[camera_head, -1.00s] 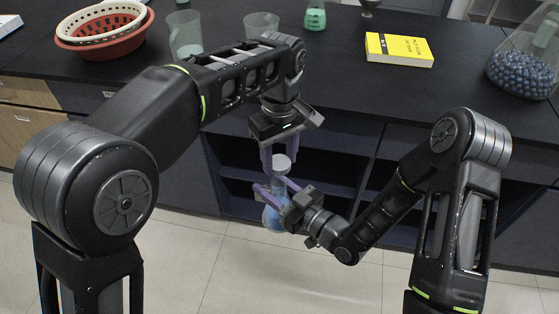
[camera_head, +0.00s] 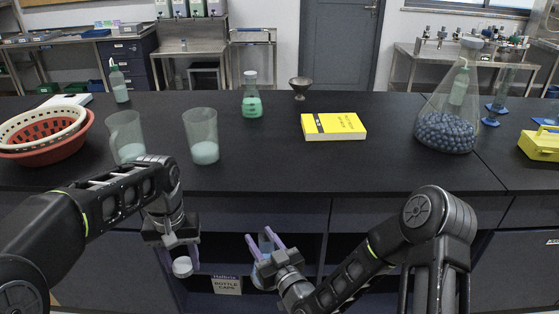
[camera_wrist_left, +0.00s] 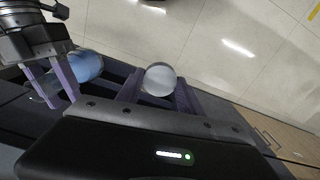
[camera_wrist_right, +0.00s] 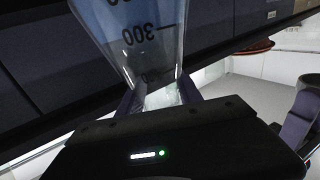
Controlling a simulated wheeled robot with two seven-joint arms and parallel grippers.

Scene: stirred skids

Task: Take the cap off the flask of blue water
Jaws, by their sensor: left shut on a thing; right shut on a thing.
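My left gripper (camera_head: 180,258) is shut on a round white cap (camera_head: 182,267) in front of the bench. The cap also shows between its fingers in the left wrist view (camera_wrist_left: 159,79). My right gripper (camera_head: 264,247) is shut on the flask of blue water (camera_head: 261,275), to the right of the cap and apart from it. Its fingers partly hide the flask in the head view. The flask shows bluish in the left wrist view (camera_wrist_left: 87,65). In the right wrist view the clear flask (camera_wrist_right: 140,42) has black volume marks, and the gripper grips its narrow part.
A label reading "bottle caps" (camera_head: 227,285) is on the shelf below the benchtop. On the black bench (camera_head: 280,165) stand two beakers (camera_head: 203,140), a green flask (camera_head: 252,102), a yellow book (camera_head: 334,126), baskets (camera_head: 45,145) and a large flask of blue balls (camera_head: 447,130).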

